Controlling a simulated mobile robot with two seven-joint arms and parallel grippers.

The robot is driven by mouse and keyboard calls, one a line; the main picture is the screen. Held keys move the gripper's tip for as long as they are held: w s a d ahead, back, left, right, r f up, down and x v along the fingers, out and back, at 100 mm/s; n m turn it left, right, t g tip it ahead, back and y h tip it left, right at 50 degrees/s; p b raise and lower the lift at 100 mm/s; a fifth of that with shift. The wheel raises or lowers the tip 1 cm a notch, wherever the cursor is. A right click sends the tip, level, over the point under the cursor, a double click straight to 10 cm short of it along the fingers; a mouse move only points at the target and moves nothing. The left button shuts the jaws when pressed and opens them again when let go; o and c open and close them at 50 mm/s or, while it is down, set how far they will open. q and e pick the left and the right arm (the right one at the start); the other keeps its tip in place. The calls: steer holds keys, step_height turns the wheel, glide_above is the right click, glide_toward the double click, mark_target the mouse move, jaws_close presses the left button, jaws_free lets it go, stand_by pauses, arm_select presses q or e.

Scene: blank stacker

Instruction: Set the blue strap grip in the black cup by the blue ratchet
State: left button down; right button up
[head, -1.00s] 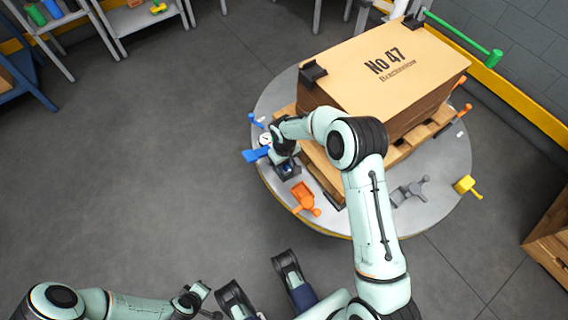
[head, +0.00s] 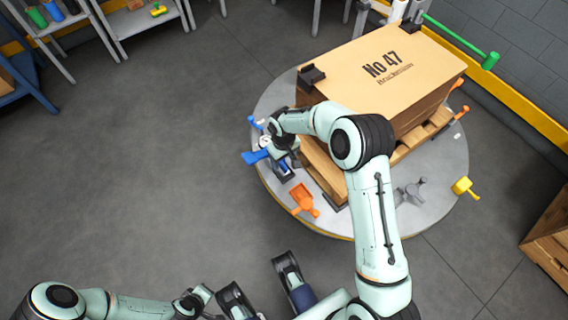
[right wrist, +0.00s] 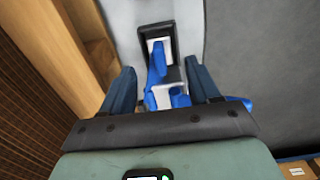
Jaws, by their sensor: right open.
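The black cup (right wrist: 144,35) is square and sits on the grey round platform; in the head view it is under my right wrist. The blue strap grip (right wrist: 157,65) stands in or over the cup, with a pale part beside it; whether it is fully seated is unclear. My right gripper (right wrist: 162,82) is open, its two fingers on either side of the blue grip with gaps visible. The blue ratchet (head: 255,157) lies left of the cup at the platform's edge. My left gripper (head: 195,300) is low in the head view, its fingers unclear.
A large carton (head: 395,65) marked No 47 stands on a wooden pallet (head: 322,172) close to the cup. An orange ratchet (head: 304,198), a grey one (head: 411,192) and a yellow one (head: 464,187) sit around the platform (head: 340,222). The floor to the left is clear.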

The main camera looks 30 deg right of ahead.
mark_target(284, 165)
arm_select(q)
steer(key=s+r, duration=0.1)
steer(key=s+d+p, duration=0.1)
steer(key=shift+s+d+r+g, duration=0.15)
steer(key=shift+s+r+g, duration=0.15)
steer(key=shift+r+g, duration=0.1)
arm_select(e)
step_height(284, 165, up, 8)
steer(key=shift+f, duration=0.2)
